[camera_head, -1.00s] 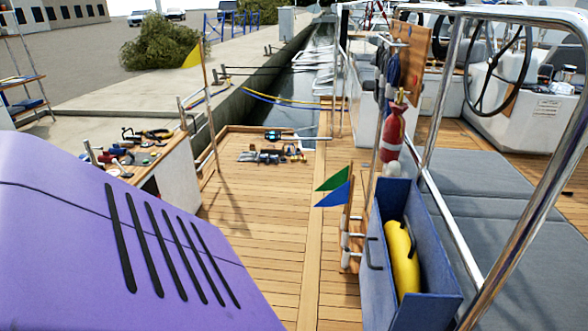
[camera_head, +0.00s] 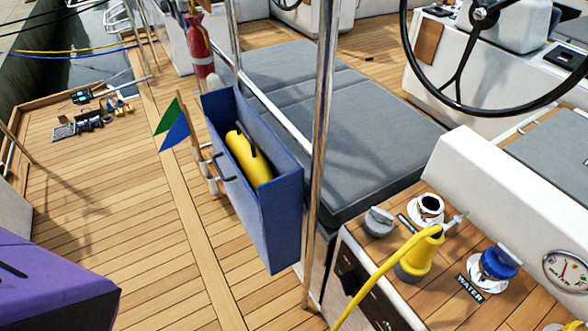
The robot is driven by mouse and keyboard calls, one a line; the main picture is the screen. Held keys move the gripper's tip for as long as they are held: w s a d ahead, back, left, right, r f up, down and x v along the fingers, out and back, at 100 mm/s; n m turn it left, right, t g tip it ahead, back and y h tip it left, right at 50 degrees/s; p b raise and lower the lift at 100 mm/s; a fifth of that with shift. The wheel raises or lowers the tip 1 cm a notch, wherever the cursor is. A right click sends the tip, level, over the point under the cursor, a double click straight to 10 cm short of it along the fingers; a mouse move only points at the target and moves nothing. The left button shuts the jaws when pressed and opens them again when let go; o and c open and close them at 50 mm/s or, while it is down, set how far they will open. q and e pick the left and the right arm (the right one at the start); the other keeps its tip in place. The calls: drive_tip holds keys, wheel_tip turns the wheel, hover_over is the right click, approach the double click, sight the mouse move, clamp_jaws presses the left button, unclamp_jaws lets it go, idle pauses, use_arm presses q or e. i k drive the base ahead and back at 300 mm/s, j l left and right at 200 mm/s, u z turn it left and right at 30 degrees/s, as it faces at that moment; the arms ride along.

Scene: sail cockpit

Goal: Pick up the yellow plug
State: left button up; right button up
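The yellow plug (camera_head: 418,258) is at the lower right in the head view, on a small wooden-topped console (camera_head: 440,290). It is tilted, and a yellow cable (camera_head: 372,284) runs from it down over the console's left edge. It stands between a round white-rimmed socket and a blue cap; whether it is seated in anything I cannot tell. Neither of my grippers shows in this view. The purple surface (camera_head: 50,285) at the lower left carries no visible gripper.
A grey knob (camera_head: 378,221), an open white-rimmed socket (camera_head: 427,208) and a blue cap (camera_head: 499,262) sit close around the plug. A steel post (camera_head: 322,140) rises left of the console. A blue box (camera_head: 279,215) with a yellow item stands further left. Grey cushions (camera_head: 330,130) lie behind.

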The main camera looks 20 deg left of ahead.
sight(417, 262)
drive_tip(key=j+z, duration=0.15)
drive_tip(key=j, duration=0.2)
drive_tip(key=k+j+z, duration=0.2)
drive_tip(key=j, duration=0.2)
drive_tip(key=j+z, duration=0.15)
drive_tip(key=j, duration=0.2)
drive_tip(key=k+j+z, duration=0.2)
drive_tip(key=j, duration=0.15)
drive_tip(key=i+l, duration=0.1)
drive_tip(key=i, duration=0.25)
